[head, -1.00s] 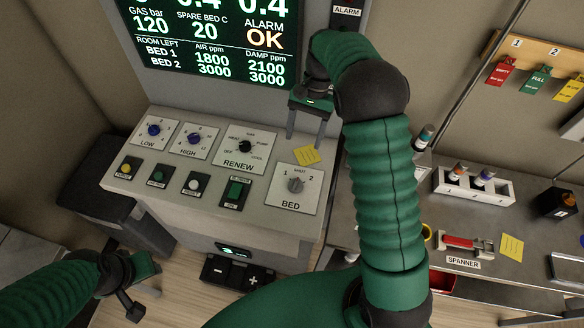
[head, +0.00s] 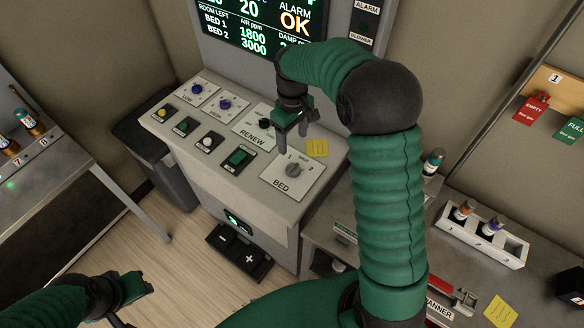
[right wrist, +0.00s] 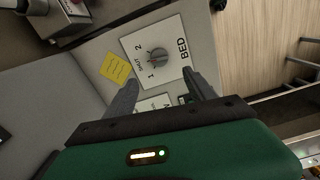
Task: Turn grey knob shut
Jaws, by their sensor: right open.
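The grey knob (head: 293,170) sits on the white BED plate (head: 282,186) at the right end of the sloped console. It also shows in the right wrist view (right wrist: 159,56), on the plate marked 1, SHUT and 2. My right gripper (head: 292,141) is open and empty above the console, behind the knob and apart from it. In the right wrist view the two fingers (right wrist: 158,88) stand apart, with the knob beyond their tips. My left gripper (head: 135,300) is low at the left, far from the console; its jaws are not clear.
A yellow note (head: 317,148) lies beside the BED plate. The black RENEW knob (head: 265,123), blue knobs (head: 225,104) and several push buttons (head: 207,142) share the console. A bench with a vial rack (head: 482,236) stands at the right. A steel table (head: 40,185) is at the left.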

